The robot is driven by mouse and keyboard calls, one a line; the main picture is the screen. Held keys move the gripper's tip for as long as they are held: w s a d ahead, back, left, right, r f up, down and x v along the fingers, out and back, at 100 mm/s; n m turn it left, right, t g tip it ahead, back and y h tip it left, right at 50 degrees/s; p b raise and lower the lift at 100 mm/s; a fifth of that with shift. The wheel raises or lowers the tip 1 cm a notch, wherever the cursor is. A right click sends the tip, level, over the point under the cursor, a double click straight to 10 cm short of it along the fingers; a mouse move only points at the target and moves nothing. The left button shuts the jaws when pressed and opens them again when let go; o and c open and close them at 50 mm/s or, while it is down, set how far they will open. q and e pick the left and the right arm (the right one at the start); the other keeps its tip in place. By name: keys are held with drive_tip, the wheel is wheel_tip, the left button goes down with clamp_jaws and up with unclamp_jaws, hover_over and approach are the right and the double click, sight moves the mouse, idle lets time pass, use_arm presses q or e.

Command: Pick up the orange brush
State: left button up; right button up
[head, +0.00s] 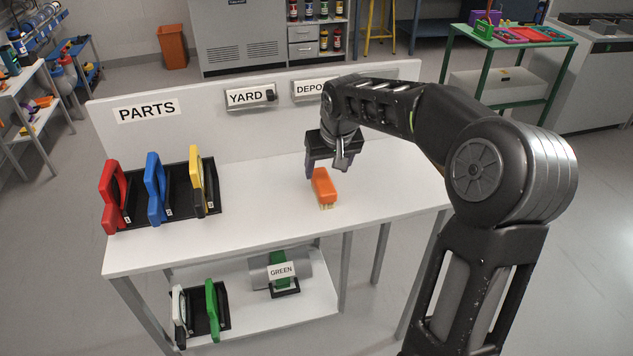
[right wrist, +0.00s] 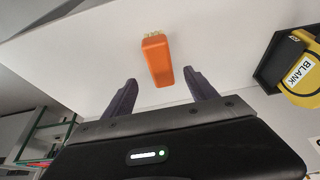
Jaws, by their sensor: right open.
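The orange brush (head: 323,184) lies on the white tabletop right of its middle, orange back up, with pale bristles at its near end. My right gripper (head: 326,172) is open and empty, just behind and above the brush in the head view. In the right wrist view the brush (right wrist: 157,60) lies ahead of the two open fingers (right wrist: 162,95), between their lines and apart from both. My left gripper is in neither view.
Red (head: 113,196), blue (head: 155,188) and yellow (head: 197,180) parts stand in black holders on the table's left. A back panel (head: 210,115) carries signs. A lower shelf (head: 255,313) holds green and white parts. Tabletop around the brush is clear.

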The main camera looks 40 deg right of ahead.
sight(323, 181)
drive_tip(key=shift+s+r, duration=0.1)
drive_tip(key=shift+s, duration=0.05)
drive_tip(key=shift+x, duration=1.35)
drive_tip(key=p+x, duration=0.1)
drive_tip(key=x, duration=0.4)
drive_tip(key=shift+f, duration=0.35)
idle(0.4)
clamp_jaws()
idle(0.6)
